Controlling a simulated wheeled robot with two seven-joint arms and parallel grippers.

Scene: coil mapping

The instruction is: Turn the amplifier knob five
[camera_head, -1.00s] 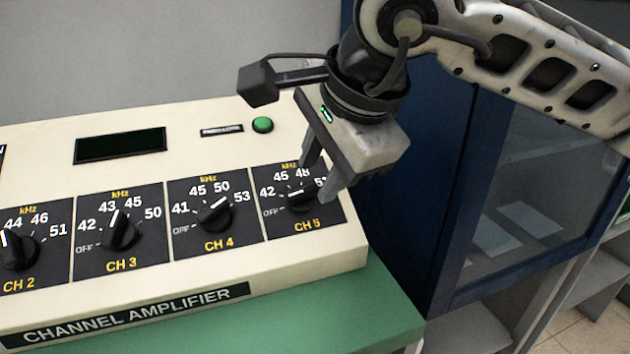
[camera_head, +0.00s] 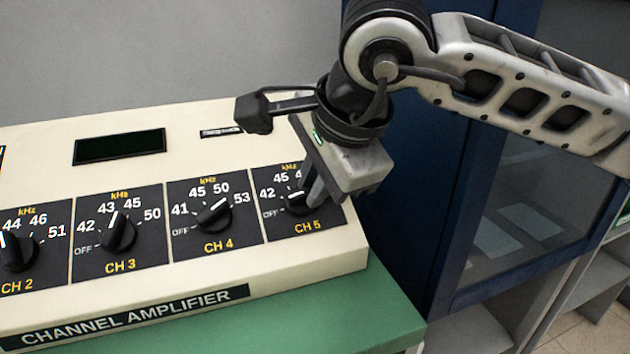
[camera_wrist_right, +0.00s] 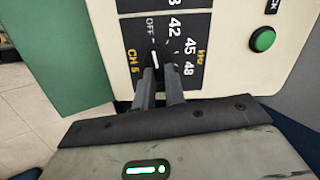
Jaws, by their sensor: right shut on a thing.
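The channel amplifier (camera_head: 200,265) is a cream sloped box with a row of black knobs. The CH 5 knob (camera_head: 298,204) is at the right end of the row, partly hidden by my right gripper (camera_head: 312,196). In the right wrist view, the gripper (camera_wrist_right: 160,85) has its two fingers closed around the CH 5 knob (camera_wrist_right: 154,59). The knob's white pointer lies between the fingertips. The printed marks OFF, 42, 45 and 48 show around it. My left gripper is not in view.
The CH 4 knob (camera_head: 214,216) and CH 3 knob (camera_head: 118,234) sit to the left. A dark display (camera_head: 120,146) is above them. A green button (camera_wrist_right: 262,39) shows in the right wrist view. The amplifier stands on a green tabletop (camera_head: 345,315), with a blue cabinet (camera_head: 425,160) on the right.

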